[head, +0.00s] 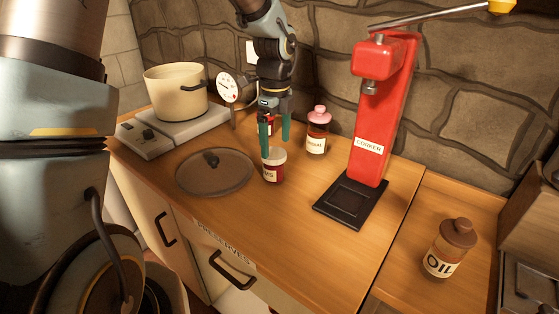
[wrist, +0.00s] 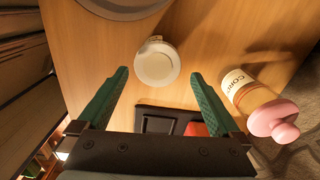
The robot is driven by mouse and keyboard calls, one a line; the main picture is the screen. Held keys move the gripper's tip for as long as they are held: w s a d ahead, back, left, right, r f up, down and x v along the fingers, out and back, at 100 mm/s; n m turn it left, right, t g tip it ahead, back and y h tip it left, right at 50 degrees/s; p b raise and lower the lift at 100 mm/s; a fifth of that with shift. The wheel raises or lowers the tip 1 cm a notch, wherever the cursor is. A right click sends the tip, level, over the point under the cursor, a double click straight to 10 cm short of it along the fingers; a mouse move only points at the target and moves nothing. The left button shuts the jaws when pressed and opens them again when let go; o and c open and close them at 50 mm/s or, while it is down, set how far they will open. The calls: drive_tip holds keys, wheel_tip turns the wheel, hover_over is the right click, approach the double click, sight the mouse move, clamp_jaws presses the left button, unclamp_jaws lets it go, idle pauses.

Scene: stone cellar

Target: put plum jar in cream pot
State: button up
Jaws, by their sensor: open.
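The plum jar (head: 273,170) is dark red with a pale lid and a white label ending in "MS". It stands upright on the wooden counter. Its round pale lid (wrist: 157,65) shows between and slightly beyond my fingers in the wrist view. My gripper (head: 276,143) points down just above the jar, with its green fingers apart and nothing held. The cream pot (head: 178,98) stands on a white hotplate at the back left, without a lid. Its inside floor is hidden.
A round lid (head: 214,171) lies on the counter left of the jar. A pink-capped bottle (head: 317,132) stands close behind, to the right. A red corker (head: 372,120) stands further right. An oil bottle (head: 450,248) is at the front right. A round gauge (head: 229,88) is beside the pot.

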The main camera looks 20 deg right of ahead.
sight(276, 153)
wheel_tip(276, 153, down, 3)
drive_tip(key=shift+f, duration=0.1)
drive_tip(key=shift+s+a+f+p, duration=0.1)
drive_tip(key=shift+f+p, duration=0.5)
drive_tip(key=shift+f, duration=0.75)
drive_tip(key=shift+s+f+p, duration=0.1)
drive_tip(key=shift+f+p, duration=0.5)
drive_tip(key=shift+f, duration=0.75)
drive_tip(key=shift+c, duration=0.2)
